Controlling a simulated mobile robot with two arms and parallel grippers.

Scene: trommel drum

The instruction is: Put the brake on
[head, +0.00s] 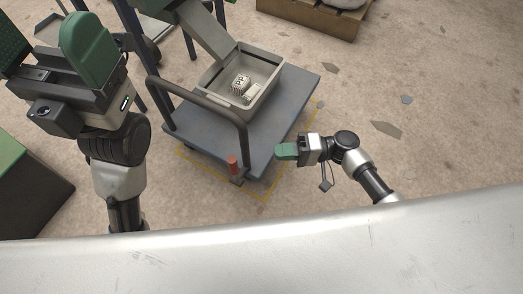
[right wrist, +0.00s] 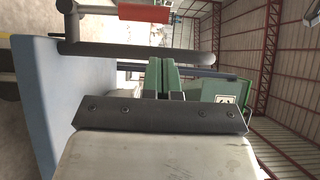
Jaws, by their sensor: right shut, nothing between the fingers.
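The brake appears to be the short red-handled lever (head: 232,165) at the near edge of the blue cart (head: 200,140). The red grip (right wrist: 145,12) also shows at the top of the right wrist view. My right gripper (head: 286,151) is to the right of the lever, apart from it, with its green fingers pointing left. Its fingers (right wrist: 163,76) are together and empty in the right wrist view. My left gripper (head: 88,50) is raised at the upper left, away from the lever. I cannot tell the gap between its fingers.
A grey tub (head: 270,90) with a few small blocks, one lettered, sits on the cart under a chute (head: 208,32). The cart's dark push handle (head: 203,100) rises behind the lever. Yellow lines mark the floor around the cart. The floor to the right is mostly clear.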

